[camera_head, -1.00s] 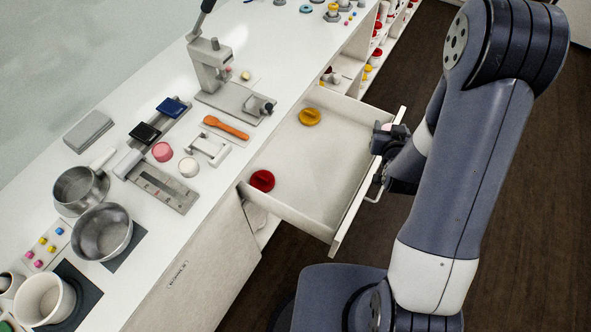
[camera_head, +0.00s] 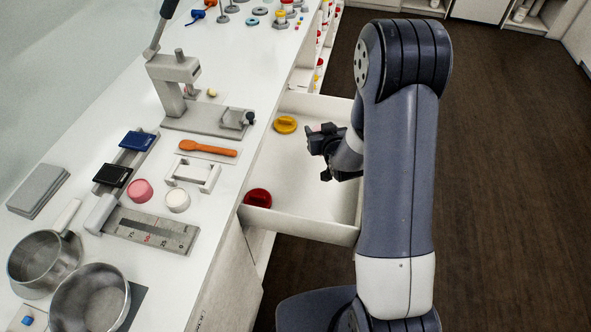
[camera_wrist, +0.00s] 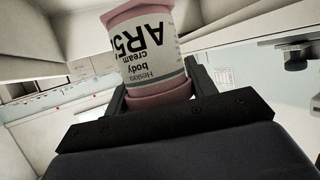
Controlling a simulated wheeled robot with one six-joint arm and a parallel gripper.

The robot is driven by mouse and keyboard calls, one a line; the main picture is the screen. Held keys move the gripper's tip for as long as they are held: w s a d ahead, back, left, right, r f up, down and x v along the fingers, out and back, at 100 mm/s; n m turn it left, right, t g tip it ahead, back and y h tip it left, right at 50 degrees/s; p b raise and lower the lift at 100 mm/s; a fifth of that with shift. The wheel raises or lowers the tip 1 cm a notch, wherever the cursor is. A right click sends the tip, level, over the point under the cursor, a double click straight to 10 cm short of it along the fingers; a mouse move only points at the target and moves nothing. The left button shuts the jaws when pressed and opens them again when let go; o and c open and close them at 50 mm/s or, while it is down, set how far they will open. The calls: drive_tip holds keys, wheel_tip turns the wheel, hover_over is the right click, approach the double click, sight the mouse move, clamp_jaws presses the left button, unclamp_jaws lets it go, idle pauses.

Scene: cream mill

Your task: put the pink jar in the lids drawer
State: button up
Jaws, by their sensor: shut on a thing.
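The pink jar (camera_wrist: 155,50) has a white label with black print and fills the upper middle of the wrist view. My gripper (camera_wrist: 158,92) is shut on it, one finger on each side. In the head view my gripper (camera_head: 320,150) hangs over the open drawer (camera_head: 300,225), towards its right side. The jar is mostly hidden there by the fingers. The drawer holds a yellow lid (camera_head: 285,125) at the far left and a red lid (camera_head: 258,198) at the near left. Its middle floor is bare. No drawer label is readable.
The white counter runs along the left, above the drawer. On it stand a lever press (camera_head: 175,75), an orange spoon (camera_head: 208,148), a pink round piece (camera_head: 139,190), a white round piece (camera_head: 177,200) and metal pans (camera_head: 45,255). Dark floor is clear on the right.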

drive_tip(key=w+f+n+y+b, duration=0.2)
drive_tip(key=w+f+b, duration=0.2)
drive_tip(key=w, duration=1)
drive_tip(key=f, duration=0.8)
drive_tip(key=shift+s+d+f, duration=0.2)
drive_tip(key=shift+d+f, duration=0.1)
drive_tip(key=shift+f, duration=0.2)
drive_tip(key=o, duration=1)
drive_tip(key=shift+r, duration=0.1)
drive_tip(key=shift+r, duration=0.1)
drive_tip(key=b+v, duration=0.1)
drive_tip(key=v, duration=1.1)
